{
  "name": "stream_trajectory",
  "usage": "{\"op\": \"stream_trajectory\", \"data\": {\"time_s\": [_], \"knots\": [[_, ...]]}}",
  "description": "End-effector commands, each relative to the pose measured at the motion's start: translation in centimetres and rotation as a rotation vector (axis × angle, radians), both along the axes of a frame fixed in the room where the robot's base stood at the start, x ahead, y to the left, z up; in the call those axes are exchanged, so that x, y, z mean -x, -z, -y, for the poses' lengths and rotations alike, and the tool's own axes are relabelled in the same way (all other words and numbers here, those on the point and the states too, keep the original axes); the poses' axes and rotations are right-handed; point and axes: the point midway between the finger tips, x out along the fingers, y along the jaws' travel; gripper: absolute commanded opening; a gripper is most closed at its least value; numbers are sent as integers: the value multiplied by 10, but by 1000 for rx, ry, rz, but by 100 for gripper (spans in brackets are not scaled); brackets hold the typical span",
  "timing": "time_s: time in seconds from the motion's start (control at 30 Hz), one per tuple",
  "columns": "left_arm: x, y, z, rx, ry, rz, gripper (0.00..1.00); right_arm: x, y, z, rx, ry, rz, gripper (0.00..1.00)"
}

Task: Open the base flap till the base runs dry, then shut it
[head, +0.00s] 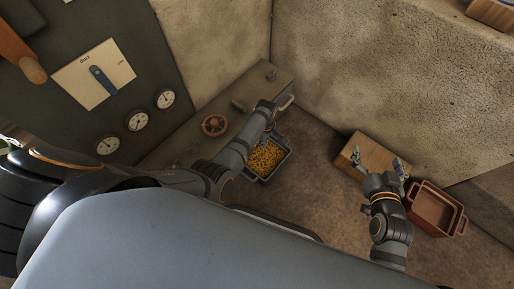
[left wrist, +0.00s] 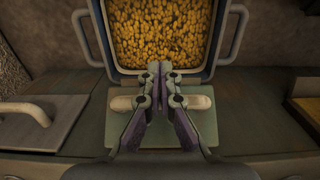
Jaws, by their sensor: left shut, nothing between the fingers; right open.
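In the left wrist view, my left gripper (left wrist: 160,70) is shut and empty. Its fingers are over a green plate with a pale bar handle (left wrist: 198,102), which looks like the base flap; whether they touch it I cannot tell. Just beyond the fingertips is a blue-grey bin (left wrist: 97,40) holding many yellow grains (left wrist: 160,32). In the head view, the bin (head: 287,148) stands on the floor beside my left forearm, and the flap and left fingertips are not clear. I cannot see whether grain is flowing. My right gripper (head: 378,162) is open and empty at the right.
A wooden box (head: 372,152) and a red-brown crate (head: 437,208) stand by the right wall. A brown handwheel (head: 214,125), several gauges (head: 137,120) and a blue lever on a pale plate (head: 103,80) are at the left. A grey loop handle (left wrist: 38,112) lies left of the flap.

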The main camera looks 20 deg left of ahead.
Motion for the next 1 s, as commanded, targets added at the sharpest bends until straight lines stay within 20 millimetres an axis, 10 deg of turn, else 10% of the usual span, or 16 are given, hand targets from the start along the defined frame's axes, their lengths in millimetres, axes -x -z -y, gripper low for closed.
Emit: {"op": "stream_trajectory", "data": {"time_s": [1.0], "knots": [[-12, 52, -34, -8, 0, 4, 0, 0, 44, 0, 0, 0, 0, 98]]}}
